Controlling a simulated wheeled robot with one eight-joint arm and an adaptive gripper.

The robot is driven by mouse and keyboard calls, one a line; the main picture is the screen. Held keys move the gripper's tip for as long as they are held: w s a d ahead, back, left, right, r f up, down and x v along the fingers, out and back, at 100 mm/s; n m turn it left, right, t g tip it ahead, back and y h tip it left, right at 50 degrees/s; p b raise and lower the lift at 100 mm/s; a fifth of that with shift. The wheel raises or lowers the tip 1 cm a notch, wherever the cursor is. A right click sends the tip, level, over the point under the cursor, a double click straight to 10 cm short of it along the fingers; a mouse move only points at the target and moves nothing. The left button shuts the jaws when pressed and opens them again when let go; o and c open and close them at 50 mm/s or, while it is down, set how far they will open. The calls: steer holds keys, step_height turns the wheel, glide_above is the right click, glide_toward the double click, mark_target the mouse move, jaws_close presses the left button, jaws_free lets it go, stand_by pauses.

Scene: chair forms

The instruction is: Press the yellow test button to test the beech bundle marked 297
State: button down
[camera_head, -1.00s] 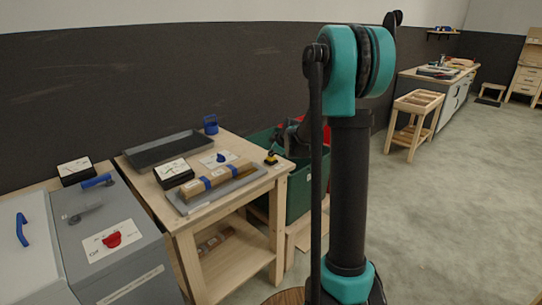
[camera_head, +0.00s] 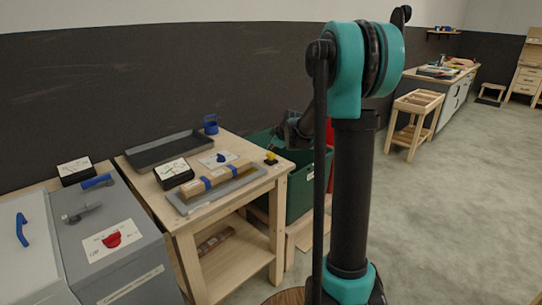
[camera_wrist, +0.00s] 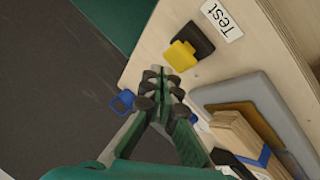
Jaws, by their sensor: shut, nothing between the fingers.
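The yellow test button (camera_wrist: 181,54) sits on a small black base on the wooden table, beside a white label reading "Test" (camera_wrist: 222,19) in the wrist view. It also shows at the table's right corner in the head view (camera_head: 271,157). My gripper (camera_wrist: 161,78) is shut and empty; in the wrist view its fingertips appear just short of the button, and I cannot tell the height gap. In the head view my arm hides the fingertips. A beech bundle (camera_head: 224,175) with blue bands lies on a grey plate (camera_head: 248,183); its number is not readable.
A black-framed meter (camera_head: 174,173), a blue knob on a white card (camera_head: 221,158), a dark tray (camera_head: 168,150) and a blue mug-like item (camera_head: 211,124) share the table. A green bin (camera_head: 304,190) stands right of it. Grey cabinets (camera_head: 115,243) stand left.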

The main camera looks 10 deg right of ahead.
mark_target(272, 155)
steer(key=shift+r, duration=0.1)
steer(key=shift+r, duration=2.4)
steer(key=s+d+f+m+g+h, duration=0.1)
steer(key=s+f+m, duration=0.3)
steer(key=s, duration=0.9)
steer(key=s+d+f+m+g+h, duration=0.1)
steer(key=s+f+m, duration=0.3)
steer(key=s, duration=1)
steer(key=s+d+f+m+g, duration=0.2)
steer(key=s+f+m, duration=0.2)
steer(key=s+f, duration=0.4)
steer(key=s, duration=0.6)
steer(key=shift+f+m+g+h, duration=0.25)
steer(key=shift+m+g+h, duration=0.05)
steer(key=shift+h, duration=0.1)
